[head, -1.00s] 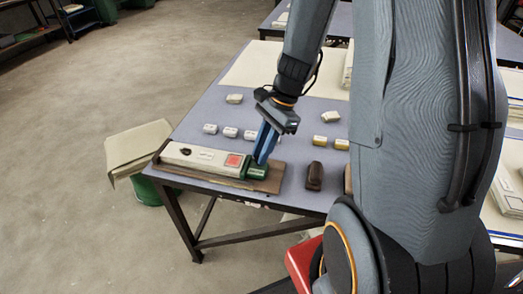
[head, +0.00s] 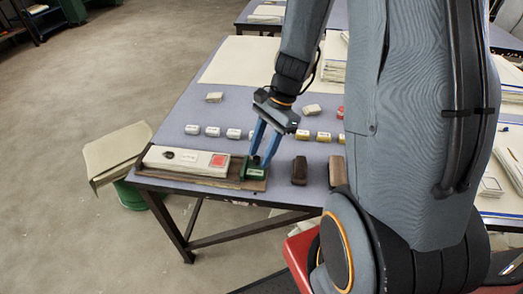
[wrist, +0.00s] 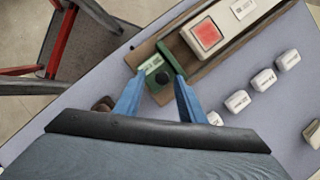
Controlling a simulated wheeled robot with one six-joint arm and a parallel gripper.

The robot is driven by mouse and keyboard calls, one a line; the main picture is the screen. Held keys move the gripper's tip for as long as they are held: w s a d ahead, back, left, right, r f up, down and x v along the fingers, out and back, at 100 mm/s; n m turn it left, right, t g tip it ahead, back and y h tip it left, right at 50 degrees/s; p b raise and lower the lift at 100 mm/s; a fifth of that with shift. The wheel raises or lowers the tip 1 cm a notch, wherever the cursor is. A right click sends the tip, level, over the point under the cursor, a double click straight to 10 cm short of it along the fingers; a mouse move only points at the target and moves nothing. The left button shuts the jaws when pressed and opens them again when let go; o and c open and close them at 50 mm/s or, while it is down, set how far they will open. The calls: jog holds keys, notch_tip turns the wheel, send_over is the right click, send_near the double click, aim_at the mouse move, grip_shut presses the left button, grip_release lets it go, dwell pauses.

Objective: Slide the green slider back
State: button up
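The green slider (head: 253,168) sits on a dark wooden track (head: 236,172), right of a white case (head: 180,161) with a red square. A short bare stretch of track shows between slider and case.
A row of small labelled blocks (head: 233,133) lies behind the track. Two dark brown blocks (head: 299,170) stand to the right. A pale sheet (head: 240,62) and paper stacks lie farther back. The table's front edge is close to the track.

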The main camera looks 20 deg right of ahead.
jog(key=v, duration=0.8)
jog(key=shift+f, duration=0.1)
jog(key=s+a+r+n+t+h, duration=0.1)
jog(key=s+a+n+h, duration=0.3)
jog(key=s+n, duration=0.4)
jog(key=n, duration=0.7)
jog(key=shift+s+a+r, duration=0.25)
jog(key=shift+s+r, duration=0.05)
jog(key=shift+s, duration=0.05)
